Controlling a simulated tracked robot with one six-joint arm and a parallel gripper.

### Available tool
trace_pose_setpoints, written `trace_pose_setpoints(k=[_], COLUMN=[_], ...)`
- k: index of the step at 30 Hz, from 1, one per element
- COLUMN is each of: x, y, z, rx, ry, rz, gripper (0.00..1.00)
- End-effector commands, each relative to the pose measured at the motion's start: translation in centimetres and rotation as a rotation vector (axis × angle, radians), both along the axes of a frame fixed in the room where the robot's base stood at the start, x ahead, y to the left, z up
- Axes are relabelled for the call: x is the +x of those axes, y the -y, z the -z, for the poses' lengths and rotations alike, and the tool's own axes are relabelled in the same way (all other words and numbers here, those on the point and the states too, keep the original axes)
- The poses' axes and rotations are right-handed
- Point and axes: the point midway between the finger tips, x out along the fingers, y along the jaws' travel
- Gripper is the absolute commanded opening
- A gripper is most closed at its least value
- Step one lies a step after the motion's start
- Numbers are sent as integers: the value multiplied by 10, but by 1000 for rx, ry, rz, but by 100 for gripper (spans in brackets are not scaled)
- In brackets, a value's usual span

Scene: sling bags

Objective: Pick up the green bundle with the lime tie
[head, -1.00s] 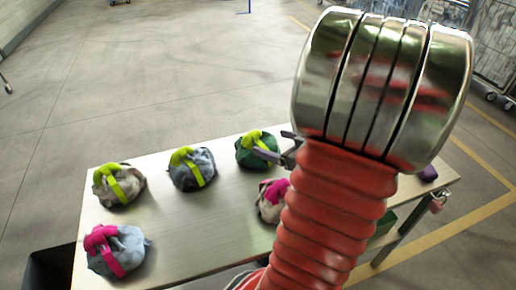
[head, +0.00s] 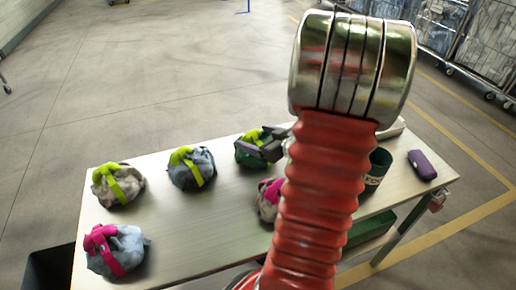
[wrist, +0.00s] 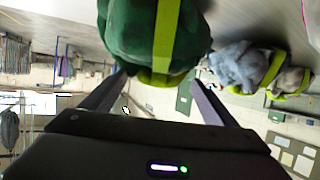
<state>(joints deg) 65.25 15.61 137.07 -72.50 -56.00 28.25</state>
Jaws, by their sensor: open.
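The green bundle (head: 248,157) with the lime tie (head: 250,137) sits near the back edge of the table, right of the other lime-tied bundles. It also shows large at the top of the wrist view (wrist: 125,30), with its lime band (wrist: 165,35) running down it. My gripper (wrist: 160,80) is open, its two dark fingers apart, one toward each side of the bundle's near end. In the head view the grey fingers lie over the bundle's right part and hide some of it. I cannot tell whether they touch it.
On the table (head: 210,235) are a blue-grey bundle (head: 188,177) and a beige one (head: 108,192) with lime ties, and pink-tied bundles, blue-grey (head: 125,245) and beige (head: 266,205), the latter partly behind my arm. A dark green container (head: 378,165) and purple case (head: 422,165) stand right.

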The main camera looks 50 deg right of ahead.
Motion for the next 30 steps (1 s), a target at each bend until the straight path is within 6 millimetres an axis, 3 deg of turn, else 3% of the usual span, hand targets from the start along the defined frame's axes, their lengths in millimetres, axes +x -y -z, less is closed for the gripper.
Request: trace_pose_setpoints(k=[9,21,30], x=[2,43,48], y=[0,6,7], z=[1,18,19], rx=[0,1,1], ry=[-1,-1,-1], rz=[-1,-3,0], gripper=[81,81,81])
